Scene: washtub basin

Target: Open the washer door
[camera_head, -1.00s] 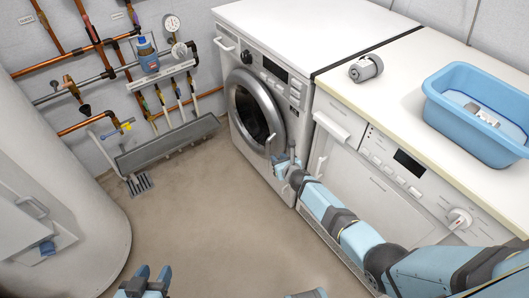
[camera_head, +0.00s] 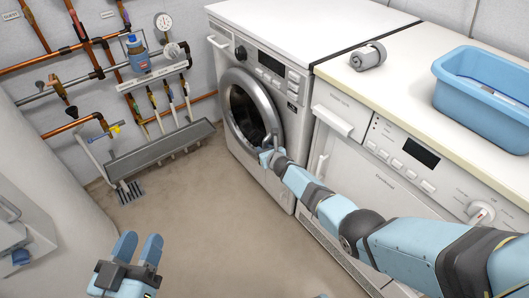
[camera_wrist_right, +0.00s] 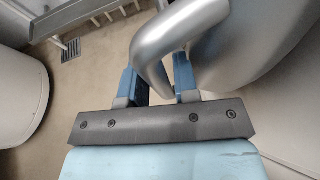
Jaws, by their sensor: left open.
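The front-loading washer (camera_head: 262,160) is white, with a round silver-framed door (camera_head: 229,108) and dark glass. I cannot tell whether the door is slightly ajar. My right gripper (camera_head: 272,154) is at the right edge of the door. My left gripper (camera_head: 138,242) is open and empty at the lower left, over the floor, well apart from the washer.
A second white machine (camera_head: 365,165) stands right of the washer, beside my right arm. On its top are a grey rolled item (camera_head: 368,56) and a blue tub (camera_head: 485,120). Pipes and a grey trough (camera_head: 160,150) line the left wall. The floor (camera_head: 190,225) before the washer is clear.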

